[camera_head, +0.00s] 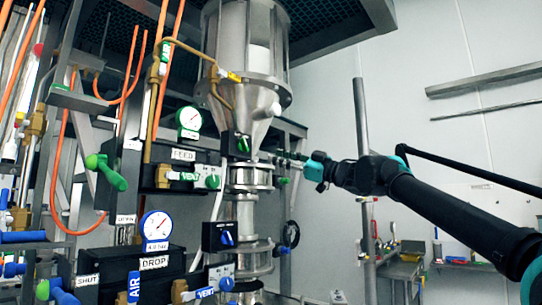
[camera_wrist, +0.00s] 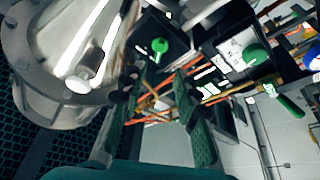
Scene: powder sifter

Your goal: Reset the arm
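My arm reaches in from the right in the head view, and my gripper (camera_head: 287,156) is beside the metal sifter column (camera_head: 245,178), just below its cone. In the wrist view my gripper (camera_wrist: 152,100) has its two dark green fingers spread apart with nothing held between them. The metal cone (camera_wrist: 75,45) fills the upper left of that view. A green knob (camera_wrist: 160,46) shows beyond the fingers. In the head view a green knob on a black box (camera_head: 243,144) is left of the fingertips. Whether the fingertips touch anything is unclear.
The valve panel has a FEED label (camera_head: 184,155), a DROP label (camera_head: 154,262), a green-rimmed gauge (camera_head: 189,120) and a blue-rimmed gauge (camera_head: 157,226). Orange hoses run at the left. A grey post (camera_head: 364,150) stands near my arm. A workbench (camera_head: 402,268) is at the lower right.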

